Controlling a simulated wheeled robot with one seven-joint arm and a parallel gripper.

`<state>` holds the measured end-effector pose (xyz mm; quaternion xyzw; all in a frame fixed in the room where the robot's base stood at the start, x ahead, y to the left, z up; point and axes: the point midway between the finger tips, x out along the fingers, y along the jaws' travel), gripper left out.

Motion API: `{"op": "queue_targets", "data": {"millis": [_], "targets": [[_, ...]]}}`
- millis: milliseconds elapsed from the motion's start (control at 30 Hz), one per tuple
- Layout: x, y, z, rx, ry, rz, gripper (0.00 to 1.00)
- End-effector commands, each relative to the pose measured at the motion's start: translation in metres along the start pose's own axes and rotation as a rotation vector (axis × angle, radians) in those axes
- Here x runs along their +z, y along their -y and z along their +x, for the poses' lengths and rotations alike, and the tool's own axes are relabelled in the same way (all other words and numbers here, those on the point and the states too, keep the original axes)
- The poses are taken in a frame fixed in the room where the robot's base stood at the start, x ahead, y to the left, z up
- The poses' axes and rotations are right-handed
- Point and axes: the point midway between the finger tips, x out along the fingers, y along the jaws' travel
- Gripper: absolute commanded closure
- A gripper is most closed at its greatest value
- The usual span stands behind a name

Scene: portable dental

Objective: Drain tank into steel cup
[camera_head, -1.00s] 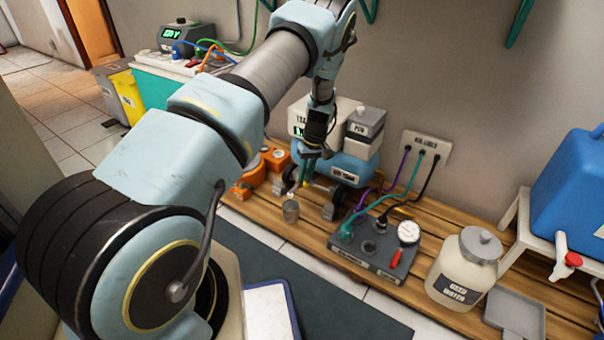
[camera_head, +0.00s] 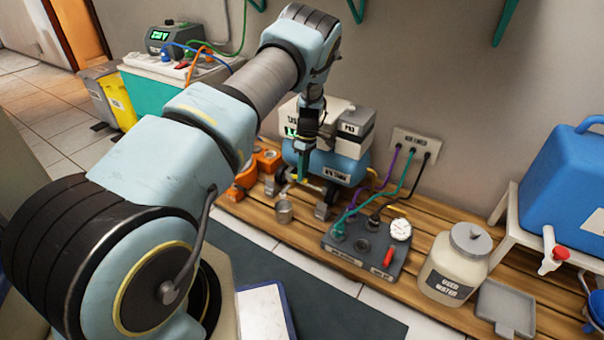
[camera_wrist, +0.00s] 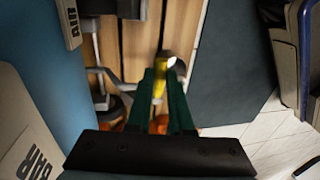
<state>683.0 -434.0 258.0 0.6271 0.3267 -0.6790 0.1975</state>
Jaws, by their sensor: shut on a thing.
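The blue air tank (camera_head: 350,168) lies on its side on the wooden slat platform near the back wall; its side fills the left of the wrist view (camera_wrist: 40,95). The small steel cup (camera_head: 284,211) stands upright on the slats, in front of the tank's left end. My gripper (camera_head: 302,176) points down at that end, above and behind the cup. In the wrist view its green fingers (camera_wrist: 162,80) are shut on a yellow handle (camera_wrist: 159,88). The fingers partly hide the handle, and its joint with the tank is not clear.
A grey control box (camera_head: 368,240) with gauge and hoses stands right of the cup, then a used water jar (camera_head: 455,265) and grey tray (camera_head: 507,305). Orange parts (camera_head: 250,172) lie left of the tank. A blue water container (camera_head: 570,190) stands at far right.

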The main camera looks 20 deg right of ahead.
Motion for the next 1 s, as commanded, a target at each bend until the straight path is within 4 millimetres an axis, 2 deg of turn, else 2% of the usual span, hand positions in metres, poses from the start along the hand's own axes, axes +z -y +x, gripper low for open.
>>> {"op": "queue_targets", "data": {"millis": [400, 433, 667, 700, 1000], "targets": [[-0.0002, -0.0016, -0.0008, 0.004, 0.002, -0.010, 1.00], [-0.0002, -0.0016, -0.0008, 0.004, 0.002, -0.010, 0.80], [-0.0002, -0.0012, -0.0006, 0.003, 0.001, -0.009, 0.54], [-0.0002, -0.0011, -0.0005, 0.003, 0.001, -0.009, 0.51], [-0.0002, -0.0007, -0.0047, 0.002, 0.001, -0.008, 0.51]]}}
